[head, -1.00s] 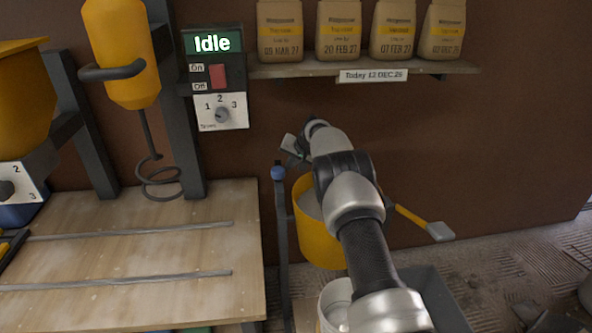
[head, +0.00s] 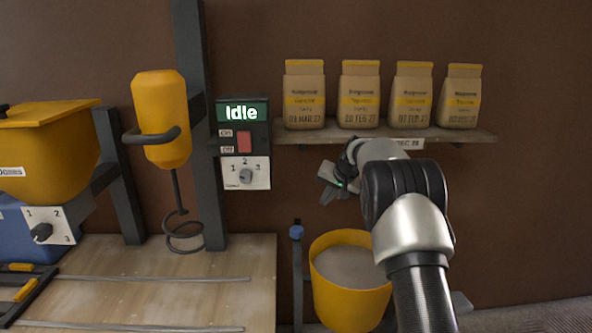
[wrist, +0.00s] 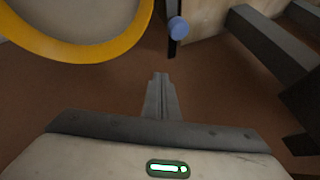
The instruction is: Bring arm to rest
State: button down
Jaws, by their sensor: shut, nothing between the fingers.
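My gripper (head: 328,186) is in the middle of the head view, in front of the wall just below the shelf. The yellow bucket (head: 349,306) with grey material inside stands below my arm. Its yellow rim (wrist: 92,53) shows at the upper left of the wrist view, apart from the fingers.
A shelf (head: 290,138) with several paper bags (head: 359,95) is close above my gripper. A control box (head: 244,140) reading "Idle" is to the left, beside a yellow mixer (head: 161,105). A post with a blue knob (head: 296,232) stands left of the bucket. The workbench (head: 200,290) is lower left.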

jog(key=s+r+n, duration=0.1)
jog(key=s+r, duration=0.8)
jog(key=s, duration=0.4)
jog(key=s+r+n, duration=0.1)
jog(key=s+r, duration=0.8)
jog(key=s, duration=0.5)
jog(key=s+f+n+g+h, duration=0.1)
jog(key=s+f, duration=0.2)
jog(key=s, duration=1)
jog(key=s+f+n+h, duration=0.1)
jog(key=s+f+h, duration=0.1)
jog(key=s, duration=1.1)
notch_tip(320, 180, up, 21)
jog(key=p, duration=2.1)
jog(key=shift+s+d+p, duration=0.3)
jog(key=shift+s+d, duration=0.05)
